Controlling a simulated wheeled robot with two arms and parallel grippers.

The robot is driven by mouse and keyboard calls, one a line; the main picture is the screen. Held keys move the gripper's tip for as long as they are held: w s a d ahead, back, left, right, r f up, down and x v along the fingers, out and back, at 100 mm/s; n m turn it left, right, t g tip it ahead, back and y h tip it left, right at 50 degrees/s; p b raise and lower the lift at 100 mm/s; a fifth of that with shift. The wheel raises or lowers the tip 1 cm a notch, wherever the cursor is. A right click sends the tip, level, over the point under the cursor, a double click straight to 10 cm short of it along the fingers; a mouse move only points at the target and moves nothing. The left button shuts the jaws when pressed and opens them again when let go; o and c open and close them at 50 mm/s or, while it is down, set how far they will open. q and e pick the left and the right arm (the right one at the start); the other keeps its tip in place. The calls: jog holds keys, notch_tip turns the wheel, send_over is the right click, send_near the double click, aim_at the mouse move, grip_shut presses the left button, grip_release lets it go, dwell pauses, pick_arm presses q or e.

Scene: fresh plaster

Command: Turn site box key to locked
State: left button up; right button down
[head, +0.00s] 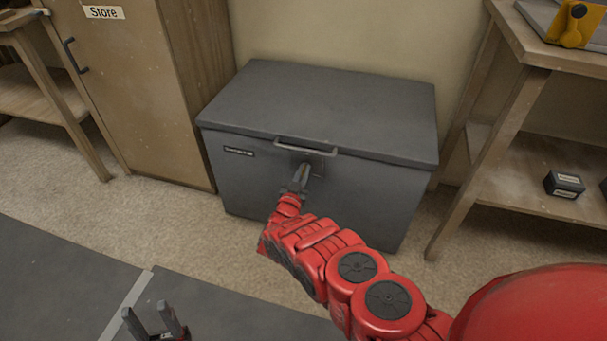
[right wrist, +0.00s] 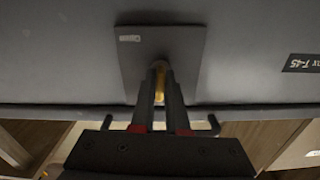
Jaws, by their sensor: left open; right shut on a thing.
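The grey site box (head: 310,210) stands against the wall in the head view, its lid (head: 335,105) down. A lock plate (head: 322,163) is on its front; the right wrist view shows the plate (right wrist: 135,65) upside down, with a small pale mark. My right gripper (head: 302,174) is at this plate. In the right wrist view, my right gripper (right wrist: 161,78) is shut on a yellow key (right wrist: 160,88), at the plate's middle. The fingers hide most of the key, so its angle is unclear. My left gripper (head: 145,308) is open and empty, low at the left.
A lid handle (head: 306,146) juts out just above the lock plate. A wooden cabinet (head: 155,80) marked Store stands left of the box. A wooden bench (head: 510,120) with a dark small box (head: 564,184) on its shelf is at the right. Floor in front is clear.

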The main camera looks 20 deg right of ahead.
jog(key=shift+f+n, duration=0.1)
jog(key=shift+n, duration=0.5)
jog(key=c, duration=0.9)
grip_release()
jog(key=shift+s+a, duration=0.2)
jog(key=p+v, duration=0.6)
jog(key=v, duration=1.1)
